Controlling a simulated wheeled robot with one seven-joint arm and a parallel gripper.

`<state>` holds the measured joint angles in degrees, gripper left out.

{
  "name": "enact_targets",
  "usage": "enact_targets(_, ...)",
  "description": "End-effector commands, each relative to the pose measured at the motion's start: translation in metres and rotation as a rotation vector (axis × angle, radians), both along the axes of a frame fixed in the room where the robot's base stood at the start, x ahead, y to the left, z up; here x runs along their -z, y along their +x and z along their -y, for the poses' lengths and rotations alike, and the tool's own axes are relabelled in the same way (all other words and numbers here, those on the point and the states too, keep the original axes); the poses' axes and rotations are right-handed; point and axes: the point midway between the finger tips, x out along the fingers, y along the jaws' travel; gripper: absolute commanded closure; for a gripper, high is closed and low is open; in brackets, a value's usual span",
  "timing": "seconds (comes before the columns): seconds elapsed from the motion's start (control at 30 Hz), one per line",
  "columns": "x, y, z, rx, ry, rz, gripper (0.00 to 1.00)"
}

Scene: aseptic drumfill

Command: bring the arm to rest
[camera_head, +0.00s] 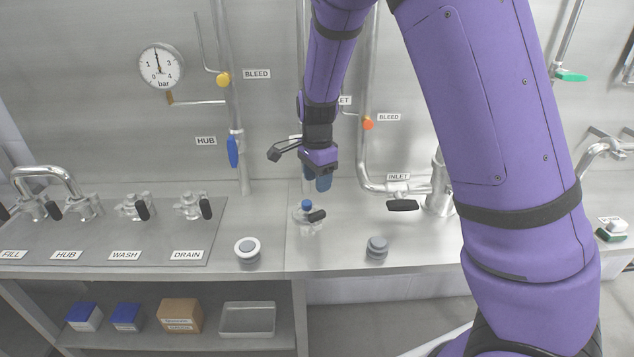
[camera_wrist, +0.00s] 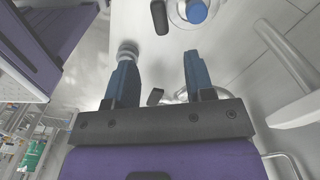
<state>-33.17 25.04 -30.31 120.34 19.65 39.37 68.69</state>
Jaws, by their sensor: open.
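My purple arm reaches across the head view from the right. My gripper (camera_head: 319,178) hangs over the steel bench (camera_head: 335,258), above and a little behind a small fitting with a blue cap (camera_head: 308,206) and black lever. In the wrist view my gripper (camera_wrist: 158,70) has its two blue fingers spread wide, with nothing between them. The blue cap also shows in the wrist view (camera_wrist: 196,11), beyond the fingertips and apart from them. Part of the wall behind the gripper is hidden by my arm.
A pressure gauge (camera_head: 161,65), a blue HUB valve lever (camera_head: 233,152) and the INLET pipe valve (camera_head: 402,205) are near the arm. Boxes (camera_head: 180,314) sit on the shelf below.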

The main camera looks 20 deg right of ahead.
Motion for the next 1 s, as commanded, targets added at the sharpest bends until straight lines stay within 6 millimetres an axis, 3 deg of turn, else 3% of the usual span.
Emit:
enact_targets(0.33,-0.001,0.000,0.000,-0.004,0.002,0.002,0.51)
enact_targets(0.47,-0.015,-0.007,0.003,-0.042,0.026,0.012,0.51)
enact_targets(0.67,-0.063,-0.034,0.014,-0.208,0.089,0.060,0.51)
enact_targets(1.0,-0.143,-0.100,0.035,-0.553,0.122,0.191,0.51)
